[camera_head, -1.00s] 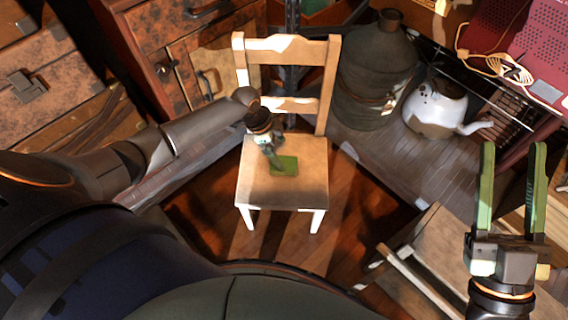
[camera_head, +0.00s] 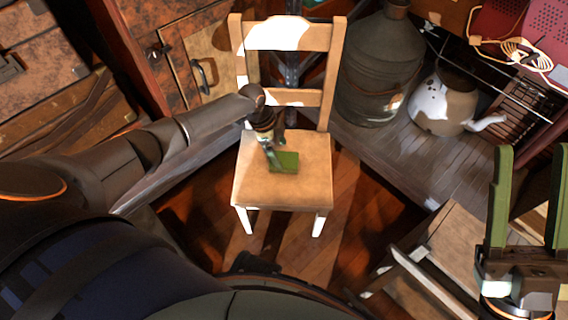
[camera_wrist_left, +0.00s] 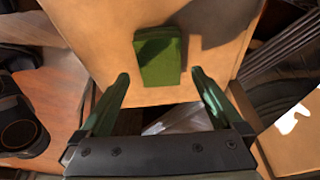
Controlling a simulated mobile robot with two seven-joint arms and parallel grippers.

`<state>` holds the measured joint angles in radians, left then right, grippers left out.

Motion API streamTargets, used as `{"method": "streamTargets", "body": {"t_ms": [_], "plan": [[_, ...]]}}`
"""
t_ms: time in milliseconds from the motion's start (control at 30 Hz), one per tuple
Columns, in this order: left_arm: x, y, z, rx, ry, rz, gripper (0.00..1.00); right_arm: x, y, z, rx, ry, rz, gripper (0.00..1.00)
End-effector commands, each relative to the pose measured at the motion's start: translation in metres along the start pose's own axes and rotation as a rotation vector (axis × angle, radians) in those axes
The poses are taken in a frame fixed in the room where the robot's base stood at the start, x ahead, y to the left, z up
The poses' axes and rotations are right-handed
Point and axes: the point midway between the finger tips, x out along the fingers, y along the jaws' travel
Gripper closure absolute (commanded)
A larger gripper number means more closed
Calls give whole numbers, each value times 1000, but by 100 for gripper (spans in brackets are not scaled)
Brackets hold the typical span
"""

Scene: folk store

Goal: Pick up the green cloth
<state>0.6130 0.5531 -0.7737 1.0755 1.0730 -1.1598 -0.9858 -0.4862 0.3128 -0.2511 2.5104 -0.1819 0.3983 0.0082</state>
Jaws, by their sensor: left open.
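The green cloth (camera_head: 285,162) is a small folded rectangle lying flat on the seat of the wooden chair (camera_head: 300,195). It also shows in the left wrist view (camera_wrist_left: 158,58), ahead of the fingertips and roughly between their lines. My left gripper (camera_head: 274,158) is above the seat, just beside the cloth in the head view. In the left wrist view my left gripper (camera_wrist_left: 163,80) has its two green fingers wide apart with nothing between them. My right gripper (camera_head: 531,150) is at the right edge of the head view, its green fingers spread and empty.
The chair's backrest (camera_head: 287,35) rises behind the seat. A large metal can (camera_head: 378,75) and a white-and-brown kettle (camera_head: 443,102) stand behind to the right. A second wooden piece of furniture (camera_head: 450,255) is at lower right. Drawers and a cabinet (camera_head: 195,65) stand at left.

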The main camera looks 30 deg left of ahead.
Motion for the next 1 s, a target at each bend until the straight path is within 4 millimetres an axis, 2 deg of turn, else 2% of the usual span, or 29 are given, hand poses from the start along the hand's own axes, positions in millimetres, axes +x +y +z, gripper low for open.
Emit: {"method": "streamTargets", "body": {"t_ms": [33,200,467,1000], "plan": [[12,0,3,0,0,1,0,-7,-4,7,-4,-3,-3,50],[37,1,5,-1,1,1,0,-18,-11,19,-16,-11,-11,50],[40,0,4,0,1,-1,0,-18,-12,21,-20,-20,-15,50],[40,0,4,-1,0,0,58,-17,-12,20,-14,-18,-7,50]]}}
